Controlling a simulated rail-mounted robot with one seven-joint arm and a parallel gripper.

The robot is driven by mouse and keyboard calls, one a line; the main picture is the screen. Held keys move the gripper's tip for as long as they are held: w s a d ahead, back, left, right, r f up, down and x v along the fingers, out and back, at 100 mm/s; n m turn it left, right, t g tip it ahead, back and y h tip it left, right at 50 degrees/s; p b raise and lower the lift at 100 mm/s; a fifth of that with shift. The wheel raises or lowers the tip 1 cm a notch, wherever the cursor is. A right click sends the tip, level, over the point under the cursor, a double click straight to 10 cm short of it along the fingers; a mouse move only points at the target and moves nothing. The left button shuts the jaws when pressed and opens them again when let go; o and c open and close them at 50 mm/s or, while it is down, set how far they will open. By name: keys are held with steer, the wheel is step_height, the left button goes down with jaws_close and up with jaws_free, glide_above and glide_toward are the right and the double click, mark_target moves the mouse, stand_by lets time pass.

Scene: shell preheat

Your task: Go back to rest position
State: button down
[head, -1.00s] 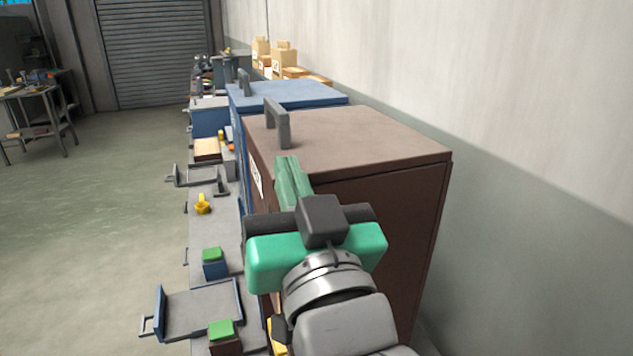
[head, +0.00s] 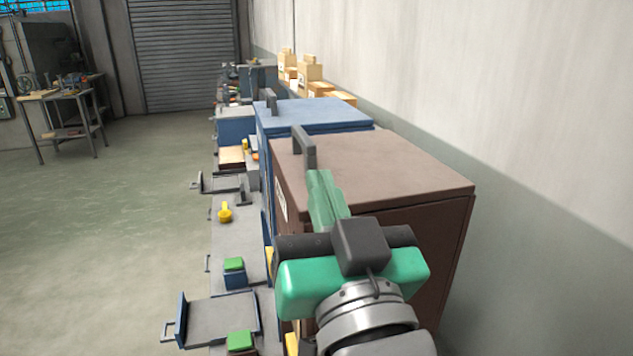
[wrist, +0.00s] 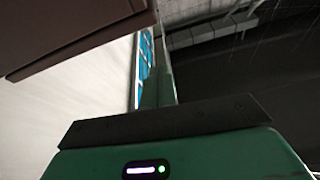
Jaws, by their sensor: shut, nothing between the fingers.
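My gripper (head: 322,190) is green with a dark body. In the head view it is in front of the brown cabinet (head: 385,170), its fingers pointing away and up towards the grey handle on the cabinet's lid. The fingers are together and hold nothing. In the wrist view the closed fingers (wrist: 156,75) rise from the dark palm, with a brown panel edge (wrist: 75,30) at the upper left. I cannot tell how far the gripper is from the cabinet.
A blue cabinet (head: 315,114) stands behind the brown one. Left of them is a bench with a pulled-out tray (head: 222,318), green-topped blocks (head: 235,266) and a yellow knob (head: 225,212). Cardboard boxes (head: 309,70) line the wall. The floor at left is clear up to a worktable (head: 60,96).

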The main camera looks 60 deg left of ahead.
steer(key=v, duration=0.8)
steer(key=shift+f, duration=0.15)
steer(key=w+d+r+m+t+h, duration=0.25)
steer(key=d+m+t+h, duration=0.35)
steer(key=d+t+h, duration=0.4)
steer(key=w+d+r+m+t+h, duration=0.1)
steer(key=w+d+m+t+h, duration=0.3)
steer(key=d+m+t+h, duration=0.55)
step_height(320, 180, up, 31)
steer(key=d+n+g+p, duration=0.1)
steer(key=n+g+p, duration=0.1)
steer(key=p, duration=2.8)
steer(key=shift+d+n+h, duration=0.35)
